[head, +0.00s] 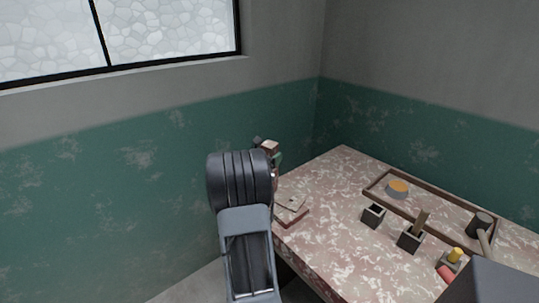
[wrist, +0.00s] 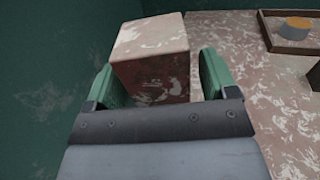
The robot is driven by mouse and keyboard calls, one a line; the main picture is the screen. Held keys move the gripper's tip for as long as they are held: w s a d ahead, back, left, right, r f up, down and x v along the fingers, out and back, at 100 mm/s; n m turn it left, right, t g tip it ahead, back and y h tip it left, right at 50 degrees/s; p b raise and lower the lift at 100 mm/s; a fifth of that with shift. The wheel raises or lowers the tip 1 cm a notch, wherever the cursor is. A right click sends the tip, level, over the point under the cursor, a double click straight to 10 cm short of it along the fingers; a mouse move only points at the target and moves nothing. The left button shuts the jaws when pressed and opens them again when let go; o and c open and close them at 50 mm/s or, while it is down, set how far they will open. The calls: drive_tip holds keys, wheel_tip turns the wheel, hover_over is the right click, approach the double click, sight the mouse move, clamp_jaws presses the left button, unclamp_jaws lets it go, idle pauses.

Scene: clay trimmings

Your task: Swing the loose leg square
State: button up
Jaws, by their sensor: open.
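No part that I can name for certain as the loose leg shows. In the wrist view, a squarish block (wrist: 152,40) with a worn pinkish-tan top and dark red front stands between the two green fingers of my gripper (wrist: 160,80). The fingers are open, one on each side of it. A gap shows on the right; contact on the left is unclear. The lower part of the block is hidden behind my gripper body.
A flat reddish piece (head: 291,210) lies near the table's left edge. Green walls close in behind.

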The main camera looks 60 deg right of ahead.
drive_tip(key=shift+d, duration=0.45)
drive_tip(key=shift+c, duration=0.4)
